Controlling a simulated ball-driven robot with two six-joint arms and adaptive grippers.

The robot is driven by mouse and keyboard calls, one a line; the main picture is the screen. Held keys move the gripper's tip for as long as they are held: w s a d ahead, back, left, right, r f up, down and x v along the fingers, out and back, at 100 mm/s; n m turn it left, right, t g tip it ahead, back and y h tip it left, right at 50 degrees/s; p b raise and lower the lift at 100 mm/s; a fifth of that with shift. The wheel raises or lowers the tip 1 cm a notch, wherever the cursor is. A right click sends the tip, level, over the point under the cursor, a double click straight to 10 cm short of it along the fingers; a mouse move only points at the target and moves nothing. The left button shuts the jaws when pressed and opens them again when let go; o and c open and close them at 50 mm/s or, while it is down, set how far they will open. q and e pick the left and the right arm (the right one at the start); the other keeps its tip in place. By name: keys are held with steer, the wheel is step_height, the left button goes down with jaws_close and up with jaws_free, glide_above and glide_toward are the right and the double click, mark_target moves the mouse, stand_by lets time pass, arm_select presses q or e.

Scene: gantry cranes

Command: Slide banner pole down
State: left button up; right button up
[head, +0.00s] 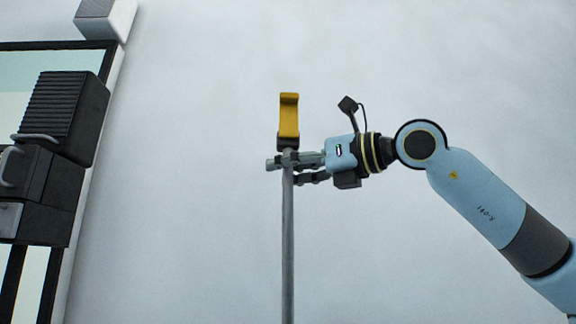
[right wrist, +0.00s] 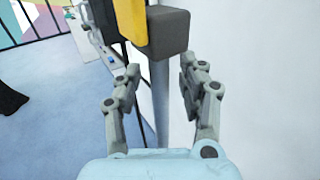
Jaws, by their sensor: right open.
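The banner pole (head: 287,240) is a thin grey upright rod in the middle of the head view. A yellow hook-shaped piece (head: 289,115) on a dark block tops it. In the right wrist view the pole (right wrist: 161,105) runs down between the fingers, below the dark block (right wrist: 168,33) and the yellow piece (right wrist: 131,20). My right gripper (head: 285,163) is at the pole's upper end, just under the block. In the right wrist view its fingers (right wrist: 158,85) stand open, one on each side of the pole, with gaps visible. My left gripper is not in view.
Dark ribbed boxes (head: 62,115) with grey handles stand at the left, in front of a black-framed panel. A light box (head: 104,18) is at the top left. A pale plain wall (head: 200,220) fills the background. The right wrist view shows bluish floor (right wrist: 60,140) at left.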

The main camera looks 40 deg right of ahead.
jaws_close()
steer(key=shift+w+a, duration=0.15)
steer(key=shift+w, duration=0.1)
steer(key=shift+f, duration=0.1)
